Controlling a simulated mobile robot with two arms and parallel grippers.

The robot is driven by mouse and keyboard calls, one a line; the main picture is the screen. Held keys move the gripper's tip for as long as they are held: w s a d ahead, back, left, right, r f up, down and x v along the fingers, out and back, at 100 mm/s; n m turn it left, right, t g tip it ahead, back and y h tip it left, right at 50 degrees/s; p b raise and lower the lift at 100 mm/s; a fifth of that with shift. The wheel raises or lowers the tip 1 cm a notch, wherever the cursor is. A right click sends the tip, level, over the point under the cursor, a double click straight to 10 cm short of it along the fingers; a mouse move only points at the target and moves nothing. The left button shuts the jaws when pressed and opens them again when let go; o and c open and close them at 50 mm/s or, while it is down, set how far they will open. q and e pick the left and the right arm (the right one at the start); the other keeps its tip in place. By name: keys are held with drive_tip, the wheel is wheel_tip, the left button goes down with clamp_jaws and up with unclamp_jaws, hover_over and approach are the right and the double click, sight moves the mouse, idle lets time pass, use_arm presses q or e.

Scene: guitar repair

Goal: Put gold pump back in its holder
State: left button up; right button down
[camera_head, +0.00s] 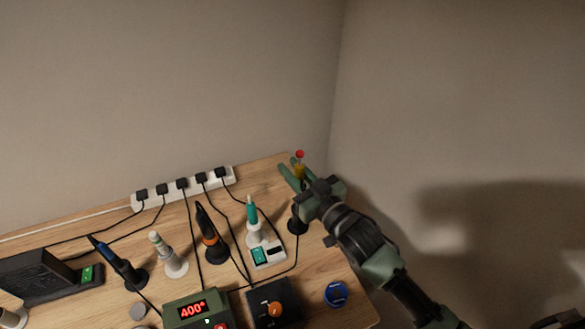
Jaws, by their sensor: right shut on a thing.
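The gold pump (299,171) has a red tip and stands roughly upright at the far right corner of the workbench. My right gripper (293,174) comes in from the right and is shut on it. A small black holder (297,224) stands on the bench just below the gripper in the picture. My gripper and wrist partly cover the holder's upper side. The lower part of the pump is hidden behind the gripper, so I cannot tell whether it touches the holder. My left gripper is not in view.
Several tools stand in holders to the left: a teal one (251,218), an orange-black one (208,235), a white one (160,245) and a blue one (110,256). A white power strip (190,188) with black cables lies behind. A blue round tin (336,293) sits near the right edge.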

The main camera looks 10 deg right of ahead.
drive_tip(key=shift+f, duration=0.15)
idle(0.5)
drive_tip(key=shift+f+b, duration=1.25)
drive_tip(key=shift+f, duration=0.7)
drive_tip(key=shift+f, duration=0.1)
drive_tip(key=shift+f+b, duration=0.95)
drive_tip(key=shift+f, duration=0.35)
drive_tip(key=shift+f, duration=0.1)
drive_tip(key=shift+f+b, duration=0.45)
drive_tip(key=shift+f, duration=0.25)
